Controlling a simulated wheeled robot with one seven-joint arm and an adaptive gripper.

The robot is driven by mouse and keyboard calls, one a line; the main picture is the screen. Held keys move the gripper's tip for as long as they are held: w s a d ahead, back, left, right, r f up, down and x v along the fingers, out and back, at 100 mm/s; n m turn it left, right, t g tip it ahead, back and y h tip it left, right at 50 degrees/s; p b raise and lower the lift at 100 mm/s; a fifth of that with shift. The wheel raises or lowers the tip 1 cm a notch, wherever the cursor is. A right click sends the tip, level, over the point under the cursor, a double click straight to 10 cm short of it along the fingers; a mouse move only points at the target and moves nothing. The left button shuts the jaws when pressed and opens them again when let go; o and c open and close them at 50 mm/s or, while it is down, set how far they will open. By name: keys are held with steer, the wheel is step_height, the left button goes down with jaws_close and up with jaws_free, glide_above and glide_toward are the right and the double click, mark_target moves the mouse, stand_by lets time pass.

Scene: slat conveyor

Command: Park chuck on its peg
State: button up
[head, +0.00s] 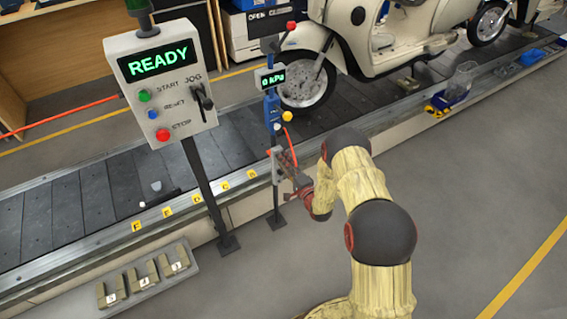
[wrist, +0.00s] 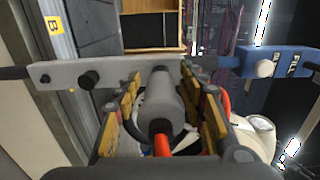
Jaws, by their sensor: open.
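The chuck (wrist: 160,100) is a grey cylinder with an orange hose at its near end, in the middle of the wrist view. It lies in front of a grey bracket plate (wrist: 110,70); its far end overlaps the plate, and any peg behind it is hidden. A dark peg (wrist: 88,80) stands out of the plate to the left. My gripper (wrist: 160,88) is open, its yellow-padded fingers on both sides of the chuck, apart from it as far as I can see. In the head view my gripper (head: 290,178) is at the bracket (head: 277,164) on the post.
The post carries a gauge reading 0 kPa (head: 271,78) and a blue valve body (head: 271,110). A control panel (head: 160,78) reading READY stands to its left. The slat conveyor (head: 85,200) bears a cream scooter (head: 385,35). Floor to the right is clear.

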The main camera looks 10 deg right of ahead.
steer(key=shift+s, duration=0.1)
steer(key=v, duration=1.1)
steer(key=shift+s, duration=0.35)
steer(key=shift+d, duration=0.15)
